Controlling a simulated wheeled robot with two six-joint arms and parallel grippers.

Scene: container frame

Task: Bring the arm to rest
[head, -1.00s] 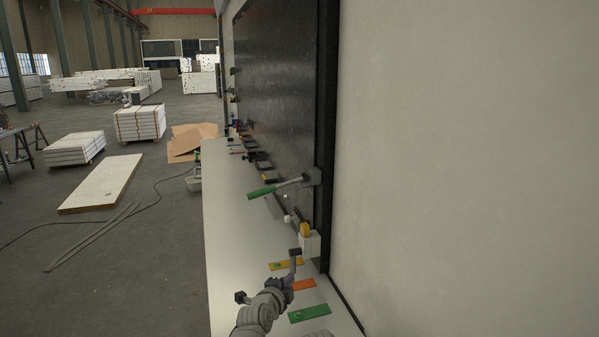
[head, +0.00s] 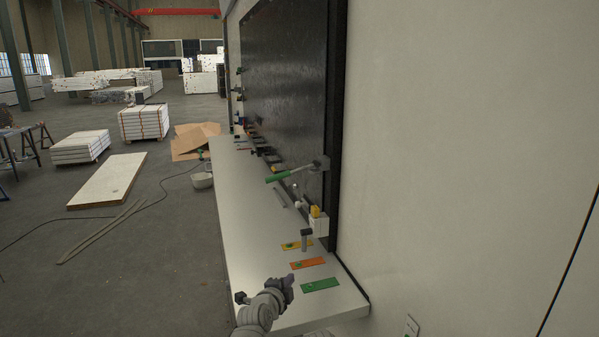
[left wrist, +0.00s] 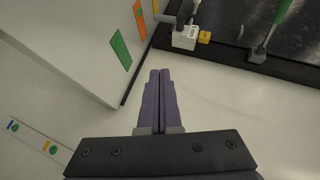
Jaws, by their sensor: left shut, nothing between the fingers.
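My left gripper (head: 289,281) is at the lower middle of the head view, over the near end of the white bench (head: 235,215). Its purple fingers are together and empty, as the left wrist view (left wrist: 161,72) shows. My right gripper is in neither view.
Yellow (head: 296,245), orange (head: 309,263) and green (head: 320,285) plates lie on the bench. A green-handled tool (head: 280,177) sticks out from the black board (head: 290,95). A pale wall (head: 450,150) closes the right side.

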